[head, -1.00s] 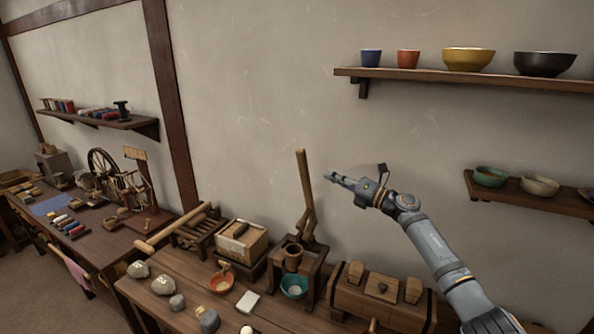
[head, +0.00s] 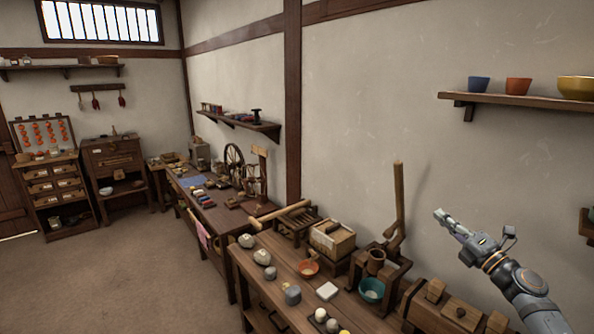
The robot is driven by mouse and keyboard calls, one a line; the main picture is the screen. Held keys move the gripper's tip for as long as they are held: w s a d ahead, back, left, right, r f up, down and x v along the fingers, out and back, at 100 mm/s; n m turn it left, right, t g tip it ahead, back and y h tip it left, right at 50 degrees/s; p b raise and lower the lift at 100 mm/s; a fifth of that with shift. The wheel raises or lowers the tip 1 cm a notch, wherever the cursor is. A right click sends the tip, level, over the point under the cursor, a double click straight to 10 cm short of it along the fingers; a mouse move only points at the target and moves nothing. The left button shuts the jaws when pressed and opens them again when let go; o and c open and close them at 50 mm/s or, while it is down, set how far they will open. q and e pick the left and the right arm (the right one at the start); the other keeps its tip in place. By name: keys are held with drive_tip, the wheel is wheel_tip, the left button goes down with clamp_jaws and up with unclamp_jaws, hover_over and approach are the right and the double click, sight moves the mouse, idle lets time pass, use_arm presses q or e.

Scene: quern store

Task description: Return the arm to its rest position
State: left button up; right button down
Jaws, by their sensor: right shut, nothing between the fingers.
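My right arm comes in from the lower right in the head view. Its gripper (head: 449,222) is shut and empty, raised in the air and pointing up and left. It appears just right of the upright wooden post (head: 399,200) of a device on the near bench. It appears above a wooden chest (head: 452,310), and I see no contact with anything. My left gripper is not in view.
The near bench (head: 285,262) holds stones, an orange bowl (head: 308,268), a teal bowl (head: 372,290) and a wooden box (head: 332,239). A wall shelf (head: 530,102) with cups is at upper right. Open floor (head: 130,275) lies left.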

drive_tip(key=s+a+f+m+g+h, duration=0.3)
drive_tip(key=s+f+m+h, duration=0.3)
drive_tip(key=f+m, duration=0.45)
drive_tip(key=s+a+f+m+g+h, duration=0.2)
drive_tip(key=s+f+m+h, duration=0.45)
drive_tip(key=f+m, duration=0.4)
drive_tip(key=s+a+f+m+g+y, duration=0.1)
drive_tip(key=s+a+f+m+g, duration=0.2)
drive_tip(key=s, duration=0.5)
drive_tip(key=s+a+f+m+g+y, duration=0.15)
drive_tip(key=s+a+f+g, duration=0.25)
drive_tip(key=s, duration=0.4)
drive_tip(key=s+a+f+m+g+y, duration=0.1)
drive_tip(key=s+a+f+m+g, duration=0.2)
drive_tip(key=s, duration=0.5)
wheel_tip(320, 180, down, 25)
drive_tip(key=s+d+n+g, duration=0.1)
drive_tip(key=s+d+g, duration=0.1)
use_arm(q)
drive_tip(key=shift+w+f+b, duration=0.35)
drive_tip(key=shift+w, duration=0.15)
use_arm(e)
drive_tip(key=s+d+f, duration=0.1)
drive_tip(key=s+f, duration=1.6)
drive_tip(key=s, duration=0.2)
drive_tip(key=shift+d+f+g, duration=0.35)
drive_tip(key=shift+f+g, duration=0.05)
